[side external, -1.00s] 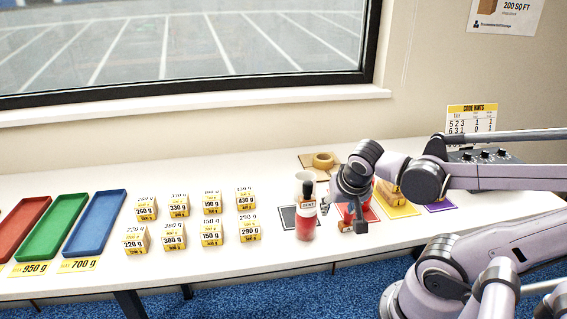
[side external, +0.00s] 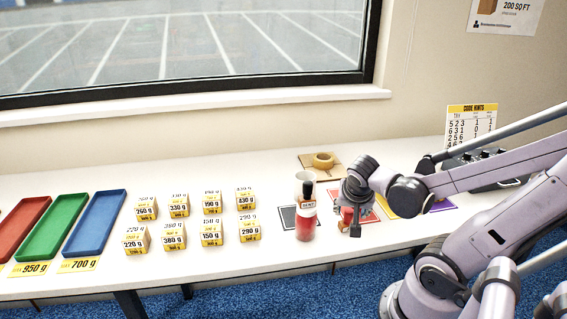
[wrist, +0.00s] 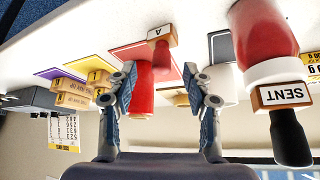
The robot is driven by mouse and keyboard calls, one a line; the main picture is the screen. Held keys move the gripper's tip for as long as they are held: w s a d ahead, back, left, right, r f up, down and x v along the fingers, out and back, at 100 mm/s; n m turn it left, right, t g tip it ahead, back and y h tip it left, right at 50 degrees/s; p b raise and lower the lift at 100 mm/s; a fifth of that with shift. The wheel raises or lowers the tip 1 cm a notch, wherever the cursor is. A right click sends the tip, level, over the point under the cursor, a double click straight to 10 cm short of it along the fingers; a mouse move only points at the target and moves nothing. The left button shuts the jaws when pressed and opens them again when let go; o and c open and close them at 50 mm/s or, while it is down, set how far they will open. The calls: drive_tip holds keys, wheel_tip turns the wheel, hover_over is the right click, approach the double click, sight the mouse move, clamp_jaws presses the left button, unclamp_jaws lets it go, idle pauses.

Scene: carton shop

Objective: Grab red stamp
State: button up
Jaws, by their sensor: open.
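A red bottle-like item labelled "SENT" (side external: 305,228) with a black top stands close to my gripper's left; it also shows in the wrist view (wrist: 265,45). Several weight boxes (side external: 211,234) sit further left.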

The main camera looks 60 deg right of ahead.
sight(349, 212)
drive_tip(key=shift+w+x, duration=0.1)
drive_tip(key=shift+x, duration=0.8)
drive_tip(key=shift+w+x, duration=0.15)
drive_tip(key=shift+x, duration=0.75)
drive_tip(key=shift+d+x, duration=0.2)
drive_tip(key=shift+x, duration=0.85)
drive_tip(key=shift+r, duration=0.1)
clamp_jaws()
